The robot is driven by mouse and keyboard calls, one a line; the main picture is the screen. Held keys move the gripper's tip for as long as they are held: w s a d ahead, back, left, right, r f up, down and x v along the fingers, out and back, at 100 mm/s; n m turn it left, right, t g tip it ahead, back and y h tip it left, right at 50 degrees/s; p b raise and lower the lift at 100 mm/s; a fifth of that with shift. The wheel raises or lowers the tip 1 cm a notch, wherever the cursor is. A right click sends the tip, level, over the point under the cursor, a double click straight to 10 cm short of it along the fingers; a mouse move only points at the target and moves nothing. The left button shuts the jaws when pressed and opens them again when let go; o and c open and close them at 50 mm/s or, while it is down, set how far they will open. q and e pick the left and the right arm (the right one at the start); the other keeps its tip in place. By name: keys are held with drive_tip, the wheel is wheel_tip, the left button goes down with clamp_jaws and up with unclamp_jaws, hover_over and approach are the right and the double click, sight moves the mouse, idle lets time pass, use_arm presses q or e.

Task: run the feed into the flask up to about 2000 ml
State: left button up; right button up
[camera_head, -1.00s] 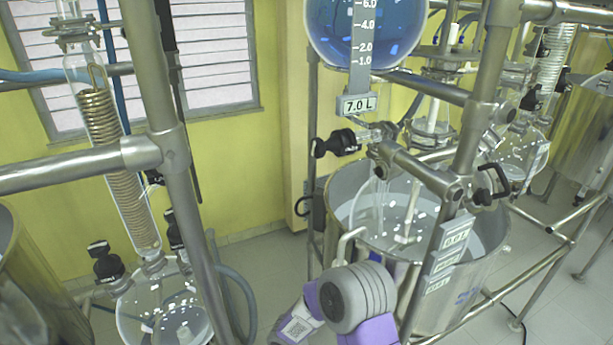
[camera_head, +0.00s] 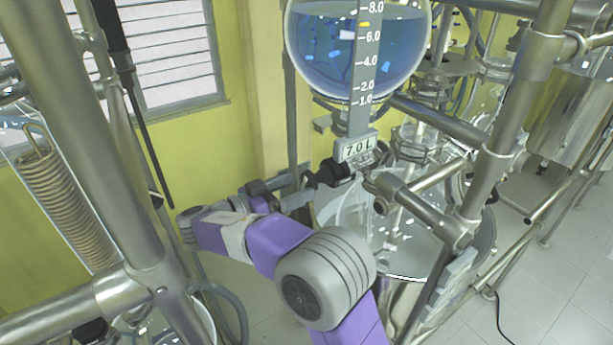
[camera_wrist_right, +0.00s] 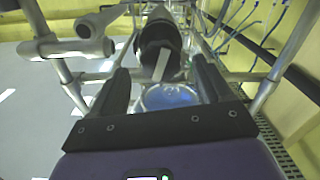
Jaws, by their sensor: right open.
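The round glass feed vessel (camera_head: 322,62) holds blue liquid and carries a graduated strip (camera_head: 366,60). A plate (camera_head: 358,147) below it reads 7.0 L. The black valve handle (camera_head: 335,171) sits under the plate. My right gripper (camera_head: 312,180) reaches it from the left, its fingers open. In the right wrist view the black handle (camera_wrist_right: 160,42) lies between and ahead of the open fingers (camera_wrist_right: 163,72); contact cannot be told. Clear glassware (camera_head: 355,212), apparently the flask, sits below in a steel pot (camera_head: 408,292), partly hidden by my arm. My left gripper is out of view.
Steel frame posts (camera_head: 500,130) and crossbars surround the valve. A thick post (camera_head: 85,140) and a coiled condenser (camera_head: 60,200) stand at the left. More glassware and steel vessels (camera_head: 570,100) are at the right.

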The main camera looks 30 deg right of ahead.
sight(304, 184)
drive_tip(key=shift+w+d+p, duration=0.2)
drive_tip(key=shift+d+p, duration=0.35)
drive_tip(key=shift+d, duration=1.6)
drive_tip(key=c, duration=1)
drive_tip(key=shift+c, duration=0.2)
drive_tip(key=shift+f+n, duration=0.1)
drive_tip(key=shift+n, duration=0.3)
